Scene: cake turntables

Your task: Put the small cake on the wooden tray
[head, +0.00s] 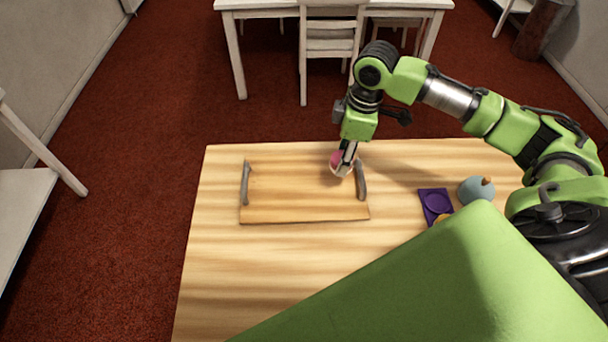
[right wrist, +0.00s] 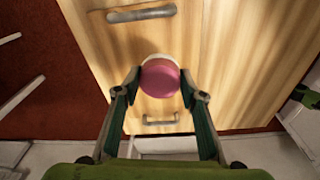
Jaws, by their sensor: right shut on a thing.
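The small cake (head: 336,161), pink on top and pale below, is between the fingers of my right gripper (head: 346,163). In the right wrist view the cake (right wrist: 160,84) shows its round pink top with a finger of the gripper (right wrist: 160,76) on each side. The wooden tray (head: 290,205) lies on the table with a grey handle at each end. The cake is over the tray's right end, close to the right handle (head: 361,180). I cannot tell whether its base touches the tray. My left gripper is not in view.
A white chair (head: 331,45) stands beyond the table.

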